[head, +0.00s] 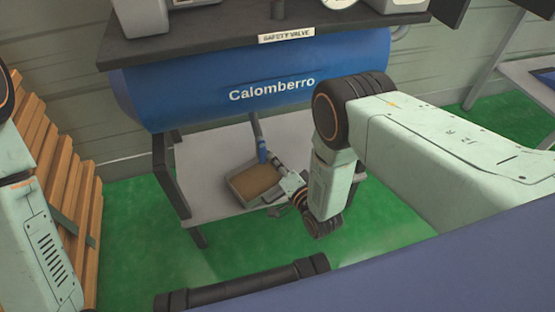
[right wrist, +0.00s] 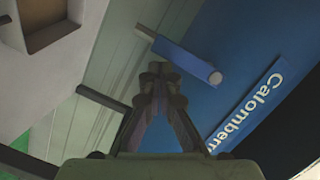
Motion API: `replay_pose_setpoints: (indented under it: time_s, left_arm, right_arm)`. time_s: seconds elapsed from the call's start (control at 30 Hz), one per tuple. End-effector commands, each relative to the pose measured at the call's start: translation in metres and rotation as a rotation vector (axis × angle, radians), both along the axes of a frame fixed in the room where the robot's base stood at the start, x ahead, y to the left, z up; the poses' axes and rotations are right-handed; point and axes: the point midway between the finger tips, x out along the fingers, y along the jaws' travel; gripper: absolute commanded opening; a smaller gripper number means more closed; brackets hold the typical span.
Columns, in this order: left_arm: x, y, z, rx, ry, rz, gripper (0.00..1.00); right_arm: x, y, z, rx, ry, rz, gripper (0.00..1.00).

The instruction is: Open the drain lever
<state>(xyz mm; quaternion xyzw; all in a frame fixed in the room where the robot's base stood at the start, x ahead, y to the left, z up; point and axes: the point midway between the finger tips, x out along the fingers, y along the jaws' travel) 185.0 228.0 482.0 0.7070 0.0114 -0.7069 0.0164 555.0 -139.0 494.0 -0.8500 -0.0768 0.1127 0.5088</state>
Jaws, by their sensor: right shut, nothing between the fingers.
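The drain lever (head: 262,155) is a short blue handle under the blue tank (head: 240,92), at the lower end of a thin grey pipe. In the right wrist view the lever (right wrist: 188,60) crosses just beyond my fingertips, its rounded end pointing right. My right gripper (head: 274,161) reaches in from the lower right, close beside the lever. In the right wrist view my right gripper (right wrist: 155,75) is shut with nothing between its fingers. Whether the fingertips touch the lever I cannot tell. My left gripper is out of view.
A shallow tray (head: 236,187) with a brown inside sits on the white shelf (head: 205,165) below the lever. A dark bench top (head: 190,40) with a "SAFETY VALVE" label (head: 286,35) lies above the tank. Wooden slats (head: 60,165) stand at left. Green floor is around.

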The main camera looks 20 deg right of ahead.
Motion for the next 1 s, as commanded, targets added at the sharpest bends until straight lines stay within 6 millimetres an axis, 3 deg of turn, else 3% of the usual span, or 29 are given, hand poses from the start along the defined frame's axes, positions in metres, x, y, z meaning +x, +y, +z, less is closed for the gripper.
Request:
replay_pose_setpoints:
  time_s: [0.7, 1.0]
  left_arm:
    - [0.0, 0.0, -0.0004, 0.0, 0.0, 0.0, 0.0]
    - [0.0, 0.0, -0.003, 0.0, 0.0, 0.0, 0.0]
  right_arm:
    - [-0.001, 0.0046, -0.0021, 0.0, 0.004, 0.009, 0.0]
    - [0.005, -0.0033, -0.0015, 0.0, 0.002, 0.005, 0.0]
